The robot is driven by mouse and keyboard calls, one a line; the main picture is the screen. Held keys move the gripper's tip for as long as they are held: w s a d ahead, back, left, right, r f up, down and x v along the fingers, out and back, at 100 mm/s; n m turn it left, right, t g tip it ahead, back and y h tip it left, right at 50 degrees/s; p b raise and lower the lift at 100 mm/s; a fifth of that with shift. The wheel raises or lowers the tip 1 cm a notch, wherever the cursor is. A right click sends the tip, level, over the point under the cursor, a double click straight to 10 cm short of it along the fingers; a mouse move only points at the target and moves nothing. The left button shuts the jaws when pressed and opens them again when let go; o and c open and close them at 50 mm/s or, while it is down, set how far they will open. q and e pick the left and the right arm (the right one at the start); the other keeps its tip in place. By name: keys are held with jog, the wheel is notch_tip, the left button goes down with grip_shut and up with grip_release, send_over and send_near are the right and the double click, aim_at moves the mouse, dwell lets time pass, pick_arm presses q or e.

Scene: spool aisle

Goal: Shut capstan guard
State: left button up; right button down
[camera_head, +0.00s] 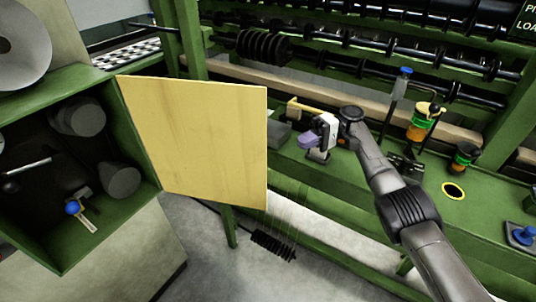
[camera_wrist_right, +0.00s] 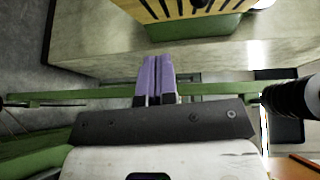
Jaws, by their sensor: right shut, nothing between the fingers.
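The capstan guard looks to be the pale yellow wooden panel (camera_head: 200,140). It is hinged along its left side to the green cabinet (camera_head: 145,150) and stands swung open, leaving the cabinet's front uncovered. My right gripper (camera_head: 306,139) is to the right of the panel's free edge, apart from it, over the green bench. Its purple fingers (camera_wrist_right: 155,76) are together and empty in the right wrist view. A slotted wooden piece (camera_wrist_right: 190,8) shows at the top of that view; I cannot tell if it is the guard. My left gripper is not in view.
Inside the cabinet are grey cylinders (camera_head: 119,180) and a blue-knobbed part (camera_head: 74,208). The green bench (camera_head: 350,180) at right carries an orange-and-green spool (camera_head: 420,128) and a blue-topped upright tool (camera_head: 404,72). Below the panel is open floor (camera_head: 205,235).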

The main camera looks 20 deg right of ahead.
jog(key=s+r+n+g+y, duration=0.1)
jog(key=s, duration=0.1)
jog(key=b, duration=0.1)
send_near(262, 173)
jog(key=w+a, duration=0.3)
jog(key=a, duration=0.2)
jog(key=shift+s+a+f+b, duration=0.15)
jog(key=shift+s, duration=0.3)
jog(key=shift+s+a+f+b, duration=0.15)
jog(key=shift+s, duration=0.3)
jog(key=shift+s+a+f+b, duration=0.15)
jog(key=shift+s, duration=0.35)
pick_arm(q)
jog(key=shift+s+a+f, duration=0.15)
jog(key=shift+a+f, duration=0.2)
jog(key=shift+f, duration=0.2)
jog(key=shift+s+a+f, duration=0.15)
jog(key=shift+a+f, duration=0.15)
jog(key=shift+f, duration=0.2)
pick_arm(e)
jog(key=shift+s+a, duration=0.25)
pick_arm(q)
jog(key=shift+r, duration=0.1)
pick_arm(e)
jog(key=shift+r, duration=0.1)
